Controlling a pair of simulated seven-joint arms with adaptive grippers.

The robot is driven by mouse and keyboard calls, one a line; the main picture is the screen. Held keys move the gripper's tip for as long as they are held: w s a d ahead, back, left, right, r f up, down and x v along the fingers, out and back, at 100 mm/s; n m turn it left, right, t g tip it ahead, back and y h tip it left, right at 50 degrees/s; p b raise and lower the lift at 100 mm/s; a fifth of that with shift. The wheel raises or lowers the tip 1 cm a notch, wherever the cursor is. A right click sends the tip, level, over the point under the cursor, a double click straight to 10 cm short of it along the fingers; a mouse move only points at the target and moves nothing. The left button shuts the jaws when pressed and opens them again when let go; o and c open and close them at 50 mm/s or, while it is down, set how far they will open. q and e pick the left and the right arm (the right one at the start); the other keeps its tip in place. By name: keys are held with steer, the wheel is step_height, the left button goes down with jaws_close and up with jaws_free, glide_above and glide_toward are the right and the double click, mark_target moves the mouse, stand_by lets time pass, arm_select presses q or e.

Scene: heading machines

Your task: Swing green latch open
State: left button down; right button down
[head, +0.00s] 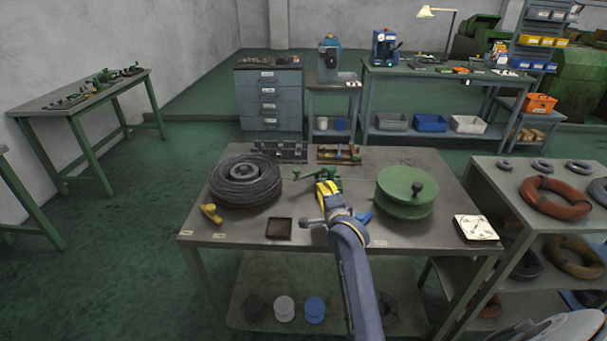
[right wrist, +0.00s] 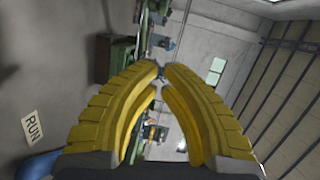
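A small green latch device (head: 316,174) with thin arms stands near the back middle of the table. My right gripper (head: 326,186), with yellow fingers, is just in front of it and partly covers it. In the right wrist view the fingertips (right wrist: 161,73) come together almost completely, with the fingers bowed apart lower down. I see no clear object held; whether the tips touch the latch is hidden. My left gripper is not in view.
The table (head: 240,232) also holds a black wire coil (head: 243,186) at left, a green spool (head: 404,200) at right, a yellow item (head: 211,213), a dark tray (head: 279,228), a blue piece (head: 365,218) beside my arm and a white card (head: 474,228). Racks stand along the back edge.

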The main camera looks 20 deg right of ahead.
steer(key=a+x, duration=0.2)
steer(key=x, duration=1)
steer(key=shift+w+a+f, duration=0.2)
steer(key=shift+w+a, duration=0.05)
steer(key=shift+w, duration=0.2)
steer(key=shift+w, duration=0.1)
